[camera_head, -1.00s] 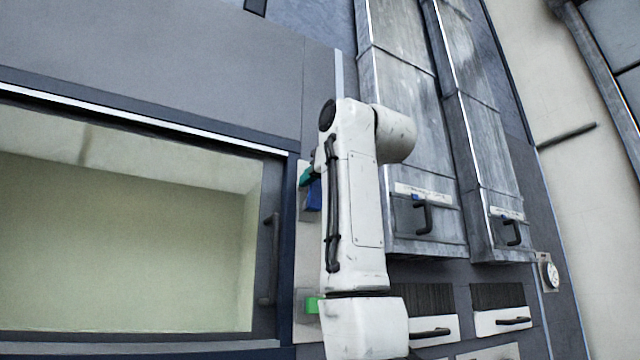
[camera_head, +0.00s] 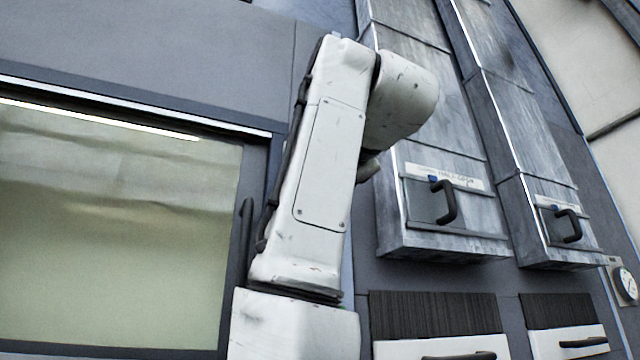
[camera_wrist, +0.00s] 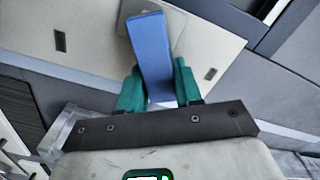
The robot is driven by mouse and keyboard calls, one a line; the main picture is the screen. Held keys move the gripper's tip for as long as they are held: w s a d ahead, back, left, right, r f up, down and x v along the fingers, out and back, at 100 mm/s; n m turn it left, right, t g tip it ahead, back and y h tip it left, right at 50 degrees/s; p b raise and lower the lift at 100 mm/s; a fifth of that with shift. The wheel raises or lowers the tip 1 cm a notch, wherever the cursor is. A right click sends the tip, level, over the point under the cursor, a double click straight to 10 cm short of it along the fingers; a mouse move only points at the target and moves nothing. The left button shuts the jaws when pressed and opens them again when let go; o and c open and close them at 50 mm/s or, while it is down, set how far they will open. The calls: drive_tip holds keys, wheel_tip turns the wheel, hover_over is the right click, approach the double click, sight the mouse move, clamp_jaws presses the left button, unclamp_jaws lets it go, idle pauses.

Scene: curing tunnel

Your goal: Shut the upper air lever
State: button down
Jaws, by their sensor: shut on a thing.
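The upper air lever is a blue bar (camera_wrist: 150,50) in the wrist view, on a grey mount over a cream plate (camera_wrist: 92,28). My gripper (camera_wrist: 158,72) has teal fingers, one on each side of the blue lever, and is shut on it. In the head view my white arm covers the lever, its plate and the gripper. The lever's angle against its plate is hard to tell from the wrist view.
A large window (camera_head: 110,230) with a dark upright handle (camera_head: 245,245) is left of my arm. Two metal ducts with handled flaps (camera_head: 430,200) stand to the right. Below them are dark vents over pale drawers (camera_head: 440,347). A round gauge (camera_head: 625,283) is at far right.

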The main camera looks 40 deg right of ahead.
drive_tip(key=m, duration=0.1)
drive_tip(key=f+m, duration=0.1)
drive_tip(key=m, duration=0.1)
drive_tip(key=shift+s+d+f+p, duration=0.1)
drive_tip(key=shift+d+f+p, duration=0.1)
drive_tip(key=shift+d+p, duration=0.1)
drive_tip(key=shift+d+f+m+p, duration=0.1)
drive_tip(key=shift+f+m+p, duration=0.2)
drive_tip(key=shift+m, duration=0.55)
drive_tip(key=shift+f+m+p, duration=0.1)
drive_tip(key=shift+f+m, duration=0.25)
drive_tip(key=shift+m, duration=0.5)
drive_tip(key=c, duration=0.9)
unclamp_jaws()
drive_tip(key=shift+o, duration=0.3)
drive_tip(key=b+v, duration=0.3)
drive_tip(key=v, duration=0.7)
drive_tip(key=shift+s+b, duration=0.35)
drive_tip(key=shift+s, duration=0.05)
